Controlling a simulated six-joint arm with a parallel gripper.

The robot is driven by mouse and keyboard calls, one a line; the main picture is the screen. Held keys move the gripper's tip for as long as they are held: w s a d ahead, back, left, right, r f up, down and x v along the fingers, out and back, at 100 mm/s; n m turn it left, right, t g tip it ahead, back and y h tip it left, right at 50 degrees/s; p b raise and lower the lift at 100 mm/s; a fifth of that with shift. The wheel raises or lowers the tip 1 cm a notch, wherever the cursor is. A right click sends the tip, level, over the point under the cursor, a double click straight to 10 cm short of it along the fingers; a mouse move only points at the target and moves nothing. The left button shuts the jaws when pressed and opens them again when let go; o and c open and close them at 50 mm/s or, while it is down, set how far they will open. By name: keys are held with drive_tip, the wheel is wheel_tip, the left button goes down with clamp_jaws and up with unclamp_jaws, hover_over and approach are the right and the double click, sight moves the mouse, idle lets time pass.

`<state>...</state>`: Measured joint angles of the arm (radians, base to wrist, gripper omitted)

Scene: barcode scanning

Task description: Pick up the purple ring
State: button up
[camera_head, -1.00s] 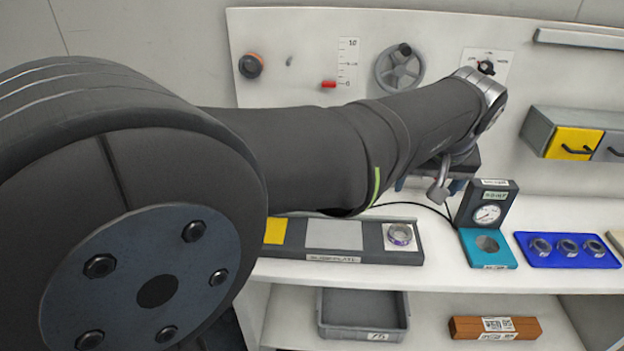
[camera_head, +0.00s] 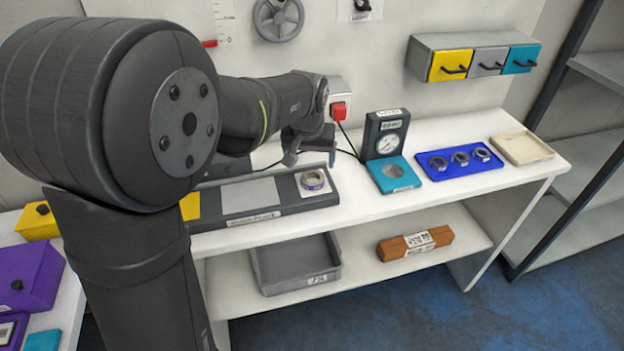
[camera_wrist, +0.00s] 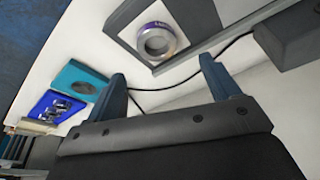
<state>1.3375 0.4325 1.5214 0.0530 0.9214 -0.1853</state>
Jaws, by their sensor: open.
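The purple ring (camera_head: 313,180) is a metal ring with a purple band. It lies on the white square at the right end of the grey plate (camera_head: 250,217) on the upper shelf. In the wrist view the ring (camera_wrist: 156,43) shows beyond the fingertips, upper middle, with its hole visible. My gripper (camera_wrist: 163,68) is open and empty, its two blue-grey fingers spread apart. In the head view my gripper (camera_head: 318,163) is near the ring, just above and behind it; the fingertips are partly hidden there.
A gauge stand (camera_head: 387,135) with a teal base stands right of the plate. A blue tray (camera_head: 438,174) with three metal rings and a beige tray (camera_head: 521,149) lie farther right. A black cable (camera_head: 349,143) runs behind. A grey bin (camera_head: 296,265) and brown box (camera_head: 414,243) sit on the lower shelf.

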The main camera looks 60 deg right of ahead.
sight(313, 181)
drive_tip(key=shift+s+x, duration=0.15)
drive_tip(key=shift+x, duration=1.65)
drive_tip(key=shift+s+x, duration=0.1)
drive_tip(key=shift+x, duration=1.7)
drive_tip(key=shift+a, duration=0.1)
drive_tip(key=shift+c, duration=0.4)
drive_tip(key=c, duration=1.2)
